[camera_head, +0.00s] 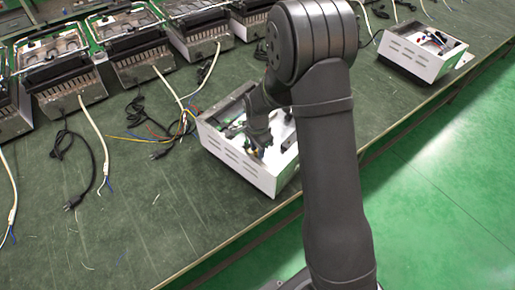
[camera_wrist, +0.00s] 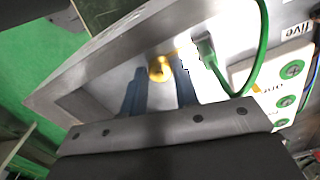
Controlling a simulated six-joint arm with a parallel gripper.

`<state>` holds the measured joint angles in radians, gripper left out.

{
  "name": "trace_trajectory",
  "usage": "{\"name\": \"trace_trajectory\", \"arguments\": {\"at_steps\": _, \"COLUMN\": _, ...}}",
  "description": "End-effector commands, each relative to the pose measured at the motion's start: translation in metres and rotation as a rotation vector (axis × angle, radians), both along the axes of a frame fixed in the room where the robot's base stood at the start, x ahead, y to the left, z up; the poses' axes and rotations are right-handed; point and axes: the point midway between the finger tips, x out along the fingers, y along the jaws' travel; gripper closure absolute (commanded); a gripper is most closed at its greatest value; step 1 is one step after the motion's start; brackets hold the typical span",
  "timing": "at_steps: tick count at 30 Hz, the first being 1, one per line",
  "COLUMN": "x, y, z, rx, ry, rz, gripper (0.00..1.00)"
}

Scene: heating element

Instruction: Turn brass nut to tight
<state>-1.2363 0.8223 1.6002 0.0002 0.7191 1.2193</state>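The brass nut (camera_wrist: 160,69) sits against the light metal inner face of a white box (camera_head: 262,180). In the wrist view, my gripper (camera_wrist: 160,76) has its two dark fingers on either side of the nut, with the nut between the fingertips. In the head view, my gripper (camera_head: 259,144) reaches down into the open box, and the nut is too small or hidden there to make out.
A green wire with a terminal (camera_wrist: 207,48) rises close to the right of the nut. A white terminal block (camera_wrist: 285,85) with green screws is further right. Wires and a black plug (camera_head: 73,202) lie on the green bench. Another white box (camera_head: 410,58) stands at the back right.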

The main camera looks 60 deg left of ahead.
Motion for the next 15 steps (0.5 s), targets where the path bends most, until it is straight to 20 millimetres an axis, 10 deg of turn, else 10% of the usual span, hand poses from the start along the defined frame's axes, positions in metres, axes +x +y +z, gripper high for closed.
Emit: {"name": "trace_trajectory", "arguments": {"at_steps": 15, "x": 0.000, "y": 0.001, "z": 0.010, "rx": 0.002, "ry": -0.001, "rz": 0.001, "gripper": 0.54}}
